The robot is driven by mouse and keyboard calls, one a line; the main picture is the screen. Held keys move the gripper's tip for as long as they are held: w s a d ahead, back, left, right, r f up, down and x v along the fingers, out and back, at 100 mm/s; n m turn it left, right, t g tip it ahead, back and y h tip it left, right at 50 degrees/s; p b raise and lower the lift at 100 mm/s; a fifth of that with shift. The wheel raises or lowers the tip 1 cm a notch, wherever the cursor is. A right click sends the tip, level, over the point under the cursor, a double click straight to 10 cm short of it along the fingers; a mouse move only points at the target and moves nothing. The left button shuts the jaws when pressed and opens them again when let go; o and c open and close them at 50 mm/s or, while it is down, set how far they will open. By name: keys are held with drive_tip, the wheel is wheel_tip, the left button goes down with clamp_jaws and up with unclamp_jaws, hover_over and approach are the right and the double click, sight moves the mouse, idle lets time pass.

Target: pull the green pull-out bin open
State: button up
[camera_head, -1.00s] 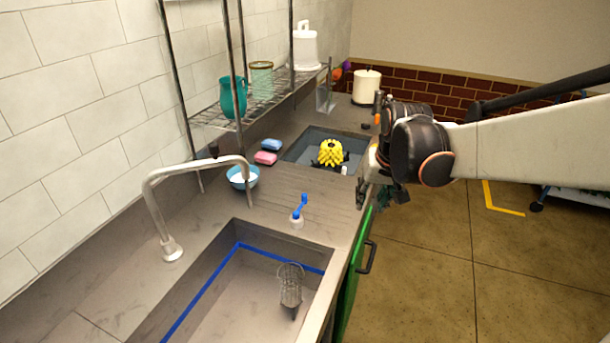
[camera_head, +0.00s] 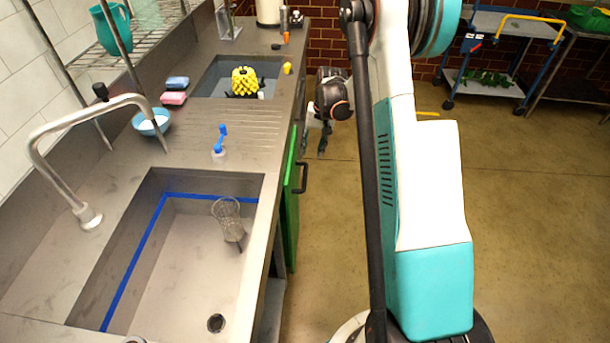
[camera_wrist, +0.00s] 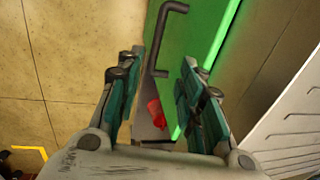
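The green pull-out bin (camera_head: 290,205) shows as a green front panel under the counter's front edge, with a dark bar handle (camera_head: 303,178) on it. In the wrist view the green panel (camera_wrist: 208,40) lies ahead, with the handle (camera_wrist: 168,38) at top centre, beyond my fingertips. My gripper (camera_head: 322,140) is beside the counter, near the panel and a little above the handle. In the wrist view my gripper (camera_wrist: 158,85) has its two fingers wide apart with nothing held. It appears apart from the handle. Whether the bin stands out from the counter is hard to tell.
A red object (camera_wrist: 157,114) shows low between my fingers in the wrist view. The floor (camera_head: 520,200) at right is clear up to a blue cart (camera_head: 490,60).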

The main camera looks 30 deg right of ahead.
sight(305, 177)
drive_tip(key=f+b, duration=0.1)
drive_tip(key=f, duration=0.3)
drive_tip(key=w+a+f+b, duration=0.1)
drive_tip(key=f+b, duration=0.1)
drive_tip(key=f, duration=0.3)
drive_tip(key=f+b, duration=0.2)
drive_tip(key=f, duration=0.3)
drive_tip(key=shift+w+a+f, duration=0.25)
drive_tip(key=shift+a, duration=0.15)
drive_tip(key=shift+c, duration=0.4)
clamp_jaws()
